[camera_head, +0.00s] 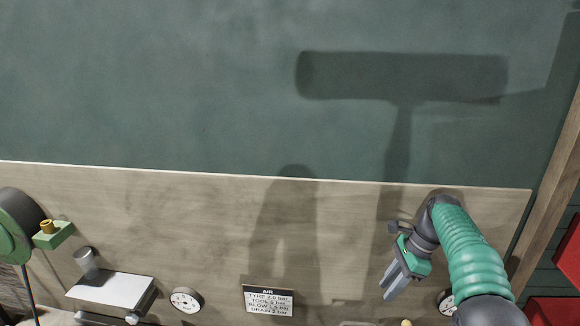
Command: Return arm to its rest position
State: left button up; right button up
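My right arm (470,255), green and dark grey, comes in from the lower right and bends over at the top. Its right gripper (392,294) hangs down and to the left, with grey fingers on a green mount, in front of the wooden panel. The fingers are seen close together at an angle, and I cannot tell whether there is a gap between them. No object shows in the gripper. My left gripper is not in view.
The wooden panel (180,220) spans the lower wall. On it are a gauge (186,300), an AIR sign (268,301) and a small white-topped shelf (112,290). A green round fixture (15,228) is at left. Red boxes (568,255) and a timber post (548,195) stand at right.

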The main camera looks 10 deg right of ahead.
jog(key=s+a+f+n+t+h+b, duration=0.1)
jog(key=s+a+f+n+b, duration=0.3)
jog(key=s+f+n, duration=0.5)
jog(key=s+a+f+n+t+h+b, duration=0.1)
jog(key=s+a+f+n+h+b, duration=0.2)
jog(key=s+a+f+n, duration=0.5)
jog(key=s+f+n+b, duration=0.1)
jog(key=s+f+n, duration=0.1)
jog(key=s, duration=0.4)
jog(key=shift+s+a+f+n, duration=0.3)
jog(key=shift+s+a+n, duration=0.05)
jog(key=shift+s+n, duration=0.05)
jog(key=shift+w, duration=0.1)
jog(key=shift+a, duration=0.15)
dwell(0.4)
